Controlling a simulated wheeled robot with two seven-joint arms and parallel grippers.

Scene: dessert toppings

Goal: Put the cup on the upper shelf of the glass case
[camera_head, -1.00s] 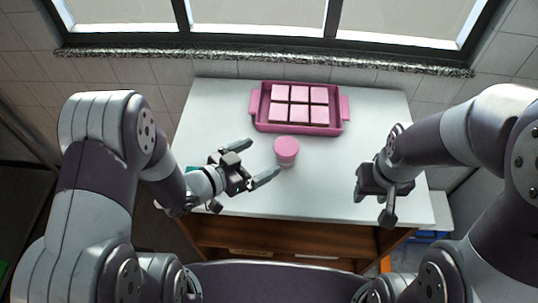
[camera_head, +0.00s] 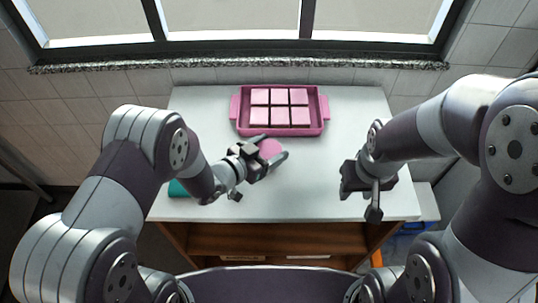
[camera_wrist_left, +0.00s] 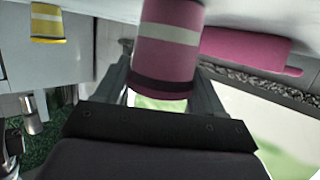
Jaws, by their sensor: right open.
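The pink cup (camera_head: 270,148) stands on the white tabletop, below the pink tray in the head view. My left gripper (camera_head: 274,146) is around it, one finger on each side. In the left wrist view the cup (camera_wrist_left: 168,50) shows a pale band and a dark band between the two fingers (camera_wrist_left: 160,85). I cannot tell whether both fingers press on it. My right gripper (camera_head: 372,190) is open and empty above the right part of the table. The glass case is not seen in these frames.
A pink tray (camera_head: 241,126) with several pink square pieces stands at the back of the white table (camera_head: 300,195). A teal item (camera_head: 178,188) lies at its left edge. A yellow banded cup (camera_wrist_left: 47,24) shows in the left wrist view. The table's middle and right are clear.

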